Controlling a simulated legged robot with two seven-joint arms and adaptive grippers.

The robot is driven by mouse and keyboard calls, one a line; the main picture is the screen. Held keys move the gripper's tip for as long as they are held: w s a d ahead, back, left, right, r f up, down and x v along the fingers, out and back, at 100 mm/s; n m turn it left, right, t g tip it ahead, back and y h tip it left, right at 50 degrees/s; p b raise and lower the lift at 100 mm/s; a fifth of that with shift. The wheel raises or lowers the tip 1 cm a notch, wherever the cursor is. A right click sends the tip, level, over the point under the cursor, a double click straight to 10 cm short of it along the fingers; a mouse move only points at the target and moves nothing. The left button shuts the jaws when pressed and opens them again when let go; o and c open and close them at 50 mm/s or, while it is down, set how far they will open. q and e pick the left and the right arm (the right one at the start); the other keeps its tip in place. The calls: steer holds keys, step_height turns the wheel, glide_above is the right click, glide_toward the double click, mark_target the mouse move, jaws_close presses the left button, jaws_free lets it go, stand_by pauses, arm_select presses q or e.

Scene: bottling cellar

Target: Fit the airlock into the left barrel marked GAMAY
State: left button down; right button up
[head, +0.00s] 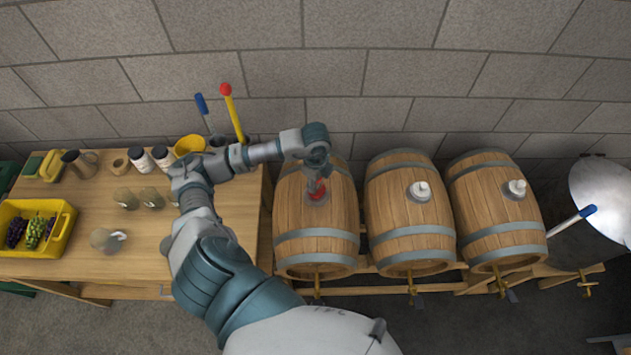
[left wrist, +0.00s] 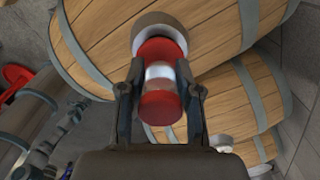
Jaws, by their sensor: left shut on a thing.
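The left barrel (head: 292,228) lies on its side on a rack; it also fills the top of the left wrist view (left wrist: 100,45). No GAMAY lettering can be read. On its top is a pale round collar (left wrist: 153,22). The airlock (head: 316,192), red with a whitish middle band, is between the fingers of my left gripper (head: 317,176). In the left wrist view the gripper (left wrist: 160,80) is shut on the airlock (left wrist: 160,105), whose far end meets the collar. I cannot tell how deep it sits. My right gripper is not in view.
Two more barrels, a middle one (head: 408,235) and a right one (head: 498,228), bear white fittings on top. A wooden table (head: 90,245) at left holds a yellow crate (head: 58,238), jars and a jug. A metal vessel (head: 605,195) stands far right. A stone wall is behind.

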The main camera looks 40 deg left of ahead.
arm_select(q)
steer(key=shift+f+b, duration=0.45)
steer(key=shift+f, duration=0.15)
stand_by(0.3)
steer(key=shift+c, duration=1.2)
jaws_free()
steer(key=shift+r, duration=0.1)
steer(key=shift+r+p, duration=2.95)
steer(key=shift+r, duration=1.05)
steer(key=shift+s+f, duration=0.1)
